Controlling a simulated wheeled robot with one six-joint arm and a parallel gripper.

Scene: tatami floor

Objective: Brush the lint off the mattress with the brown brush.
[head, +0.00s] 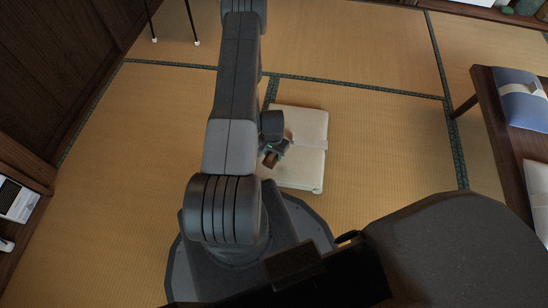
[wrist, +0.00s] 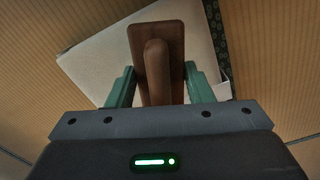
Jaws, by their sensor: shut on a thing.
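The mattress (head: 302,162) is a cream, folded pad with a pale band across it, lying on the tatami just beyond my base in the head view. It also shows in the wrist view (wrist: 95,62), behind the brush. The brown brush (wrist: 158,60) has a flat back and a raised handle. My gripper (wrist: 152,88) is shut on the brush handle, with a green finger on each side. In the head view the gripper (head: 272,152) and the brush (head: 270,160) are over the left part of the mattress. Whether the bristles touch it is hidden. I see no lint clearly.
A dark wooden table (head: 497,128) stands at the right with a blue folded item (head: 524,103) and a white one on it. A white device (head: 16,200) is at the left wall. Thin dark legs (head: 190,22) stand at the top left. Tatami around the mattress is clear.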

